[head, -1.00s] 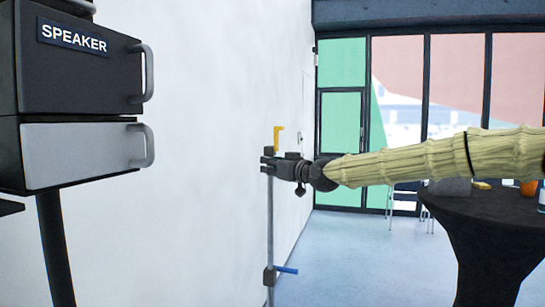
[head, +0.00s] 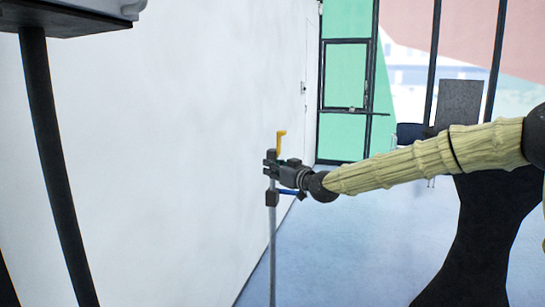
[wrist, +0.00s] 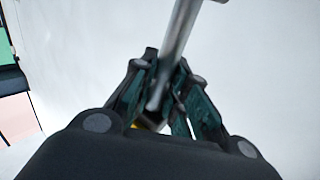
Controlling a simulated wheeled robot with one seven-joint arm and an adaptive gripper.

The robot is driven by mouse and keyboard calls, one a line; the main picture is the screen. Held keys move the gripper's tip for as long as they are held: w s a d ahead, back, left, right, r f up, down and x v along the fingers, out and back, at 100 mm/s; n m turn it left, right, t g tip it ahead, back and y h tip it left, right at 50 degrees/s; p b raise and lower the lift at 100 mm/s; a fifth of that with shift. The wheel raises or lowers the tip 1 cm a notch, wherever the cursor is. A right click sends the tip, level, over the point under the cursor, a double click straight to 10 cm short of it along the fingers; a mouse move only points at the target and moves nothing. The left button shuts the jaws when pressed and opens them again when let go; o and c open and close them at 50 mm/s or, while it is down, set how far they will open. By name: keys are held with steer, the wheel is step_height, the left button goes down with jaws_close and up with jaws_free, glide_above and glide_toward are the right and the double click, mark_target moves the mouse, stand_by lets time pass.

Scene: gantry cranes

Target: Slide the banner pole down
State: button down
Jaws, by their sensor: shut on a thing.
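The banner pole (head: 272,245) is a thin grey upright rod near the white wall. A yellow hook (head: 281,139) sits at its top. A dark collar (head: 272,199) with a blue lever (head: 288,192) sits on the pole just below my gripper. My gripper (head: 271,169) is shut on the banner pole near its top, just under the hook, and reaches in from the right. In the wrist view, the pole (wrist: 176,40) runs between the dark green fingers (wrist: 160,100). A bit of yellow shows behind them. The pole's foot is out of view.
The white wall (head: 150,150) runs along the left. A dark stand post (head: 55,150) stands at the far left, under the equipment at the top edge. Blue floor (head: 350,245) lies open between.

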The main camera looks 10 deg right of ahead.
mark_target(273, 189)
steer(key=shift+f+b, duration=0.4)
steer(key=shift+f, duration=1.3)
steer(key=c, duration=1.4)
jaws_free()
steer(key=shift+d, duration=0.1)
steer(key=shift+r, duration=0.1)
steer(key=v, duration=1.2)
